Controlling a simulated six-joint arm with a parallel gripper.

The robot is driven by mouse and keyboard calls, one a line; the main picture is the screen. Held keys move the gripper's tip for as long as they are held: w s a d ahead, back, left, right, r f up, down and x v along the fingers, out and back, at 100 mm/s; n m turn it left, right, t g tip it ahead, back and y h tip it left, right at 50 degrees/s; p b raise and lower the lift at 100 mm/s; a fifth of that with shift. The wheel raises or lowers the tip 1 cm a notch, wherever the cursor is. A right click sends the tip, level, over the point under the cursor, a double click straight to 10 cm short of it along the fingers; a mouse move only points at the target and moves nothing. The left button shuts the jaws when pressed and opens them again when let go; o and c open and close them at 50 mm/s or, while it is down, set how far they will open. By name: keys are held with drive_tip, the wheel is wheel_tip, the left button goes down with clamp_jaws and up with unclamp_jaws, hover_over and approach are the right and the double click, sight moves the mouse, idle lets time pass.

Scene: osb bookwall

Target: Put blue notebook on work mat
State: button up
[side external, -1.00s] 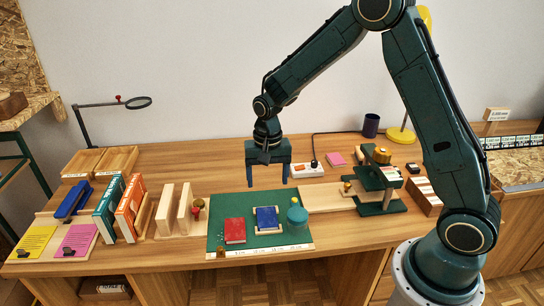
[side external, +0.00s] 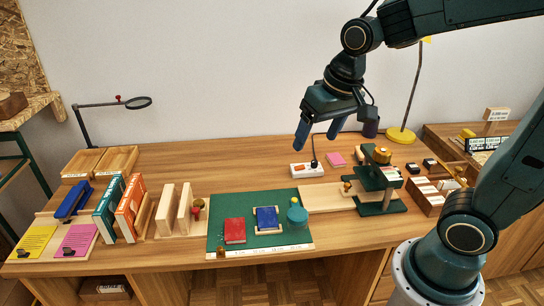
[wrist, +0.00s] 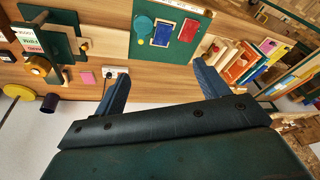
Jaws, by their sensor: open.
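The blue notebook (side external: 267,218) lies on a light wooden holder on the green work mat (side external: 220,245), right of a red book (side external: 234,230). The blue notebook also shows in the wrist view (wrist: 163,33), on the mat (wrist: 174,7). My gripper (side external: 320,142) is open and empty, high above the back of the table near the power strip. In the wrist view its two fingers (wrist: 160,85) are spread with nothing between them. The gripper is well apart from the notebook.
A green press (side external: 381,185) stands further right. The power strip (side external: 307,170) and a pink pad (side external: 336,159) lie behind.

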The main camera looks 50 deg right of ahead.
drive_tip(key=s+r+n+t, duration=0.2)
drive_tip(key=s+n, duration=0.1)
drive_tip(key=s, duration=0.9)
drive_tip(key=shift+a+r+n, duration=0.25)
drive_tip(key=shift+r+n, duration=0.05)
